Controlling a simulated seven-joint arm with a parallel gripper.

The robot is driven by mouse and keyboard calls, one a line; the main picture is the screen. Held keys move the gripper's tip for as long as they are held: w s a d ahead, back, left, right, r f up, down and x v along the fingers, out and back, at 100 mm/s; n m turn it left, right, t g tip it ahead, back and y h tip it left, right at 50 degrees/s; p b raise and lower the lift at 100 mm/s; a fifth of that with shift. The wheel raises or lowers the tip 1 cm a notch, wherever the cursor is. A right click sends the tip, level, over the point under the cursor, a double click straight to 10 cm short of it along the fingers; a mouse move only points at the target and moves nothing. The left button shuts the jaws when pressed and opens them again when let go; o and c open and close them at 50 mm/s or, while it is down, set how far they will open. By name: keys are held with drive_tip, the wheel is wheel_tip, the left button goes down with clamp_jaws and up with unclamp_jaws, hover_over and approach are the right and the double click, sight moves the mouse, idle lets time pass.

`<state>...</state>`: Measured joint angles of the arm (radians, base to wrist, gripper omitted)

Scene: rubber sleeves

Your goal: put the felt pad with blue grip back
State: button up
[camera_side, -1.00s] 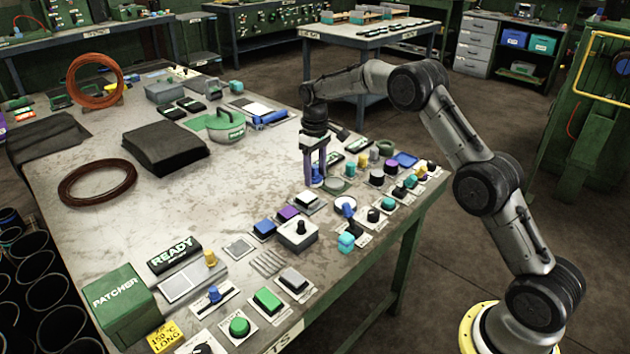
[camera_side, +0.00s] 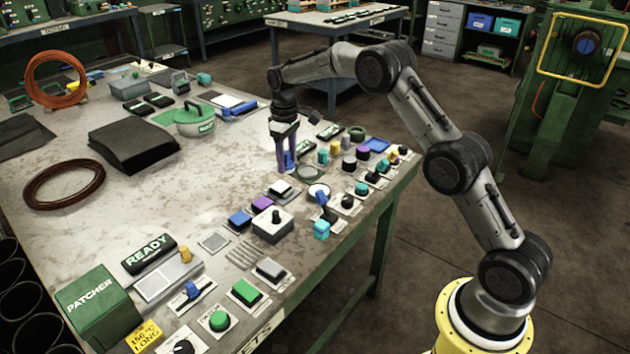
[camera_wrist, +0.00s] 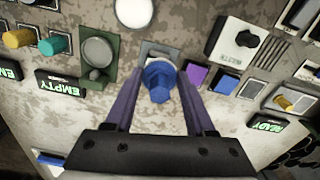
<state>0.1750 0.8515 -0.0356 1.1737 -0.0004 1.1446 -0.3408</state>
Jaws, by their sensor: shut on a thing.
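My gripper (camera_side: 287,165) points down over the table, its purple fingers closed around a blue grip (camera_side: 289,160). In the wrist view my gripper (camera_wrist: 157,85) has a finger on each side of the faceted blue grip (camera_wrist: 158,82). A grey and pale flat piece (camera_wrist: 155,50) shows just beyond the grip; I cannot tell whether it is the felt pad or a plate on the table. The pad's underside is hidden, and whether it touches the table is unclear.
A round grey disc on a green plate (camera_wrist: 98,57) is close on the left in the wrist view. Purple (camera_wrist: 197,75) and blue (camera_wrist: 225,83) blocks are close on the right. In the side view, several knobs stand right of my gripper; bare tabletop (camera_side: 215,170) lies left.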

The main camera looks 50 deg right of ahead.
drive_tip(key=s+d+r+n, duration=0.1)
drive_tip(key=s+d, duration=0.3)
drive_tip(key=s, duration=0.5)
drive_tip(key=s+d+r+n, duration=0.1)
drive_tip(key=s+d+r, duration=0.15)
drive_tip(key=s, duration=0.75)
hover_over(336, 182)
wheel_tip(336, 182, down, 10)
drive_tip(key=shift+a+f, duration=0.1)
drive_tip(key=shift+f, duration=1.45)
drive_tip(key=shift+f, duration=0.1)
drive_tip(key=o, duration=1.2)
